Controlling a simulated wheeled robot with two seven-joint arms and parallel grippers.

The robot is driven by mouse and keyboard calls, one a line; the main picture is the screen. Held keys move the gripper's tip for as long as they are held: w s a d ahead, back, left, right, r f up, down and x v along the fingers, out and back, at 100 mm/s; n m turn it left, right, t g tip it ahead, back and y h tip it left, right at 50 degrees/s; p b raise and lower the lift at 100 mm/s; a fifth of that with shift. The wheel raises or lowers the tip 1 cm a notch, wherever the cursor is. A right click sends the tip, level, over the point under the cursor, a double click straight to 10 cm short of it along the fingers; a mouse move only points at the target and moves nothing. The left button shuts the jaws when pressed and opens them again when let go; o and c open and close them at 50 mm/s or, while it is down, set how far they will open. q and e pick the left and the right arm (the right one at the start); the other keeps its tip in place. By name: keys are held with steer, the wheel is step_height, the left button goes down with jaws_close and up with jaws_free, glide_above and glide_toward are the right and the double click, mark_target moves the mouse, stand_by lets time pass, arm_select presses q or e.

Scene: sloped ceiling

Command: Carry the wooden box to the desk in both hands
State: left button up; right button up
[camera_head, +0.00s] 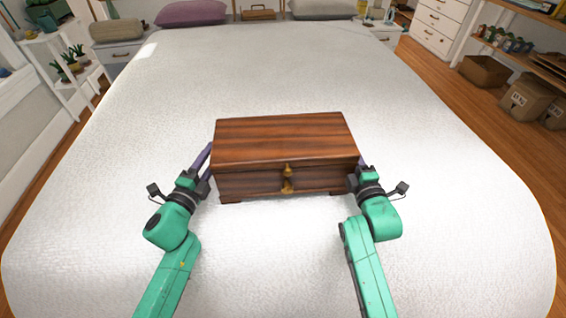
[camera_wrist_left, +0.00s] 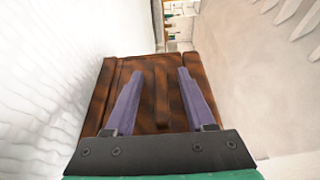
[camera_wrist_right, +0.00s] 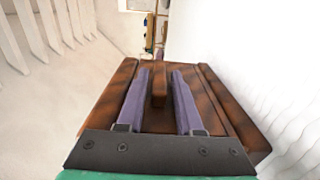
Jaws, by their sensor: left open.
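The wooden box (camera_head: 285,140), dark striped wood with a brass clasp on its front, sits level, lid shut, on the white bed (camera_head: 290,70). I cannot tell any gap beneath it. My left gripper (camera_head: 210,155) is at its left end. In the left wrist view its purple fingers (camera_wrist_left: 160,75) are open, with a raised wooden bar between them. My right gripper (camera_head: 360,163) is at the right end. In the right wrist view its fingers (camera_wrist_right: 159,75) stand closer together on either side of a wooden bar (camera_wrist_right: 159,88); contact is unclear. No desk is identifiable.
Pillows (camera_head: 190,12) lie at the bed's far end, between nightstands. A white plant stand (camera_head: 70,75) is at the left. Cardboard boxes (camera_head: 525,98) and shelves stand at the right. Wooden floor (camera_head: 440,85) shows free along the bed's right side.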

arm_select(q)
steer(key=shift+w+d, duration=0.1)
steer(key=shift+w, duration=0.1)
arm_select(e)
steer(key=shift+w, duration=0.2)
arm_select(q)
steer(key=c, duration=0.7)
arm_select(e)
jaws_close()
arm_select(q)
jaws_close()
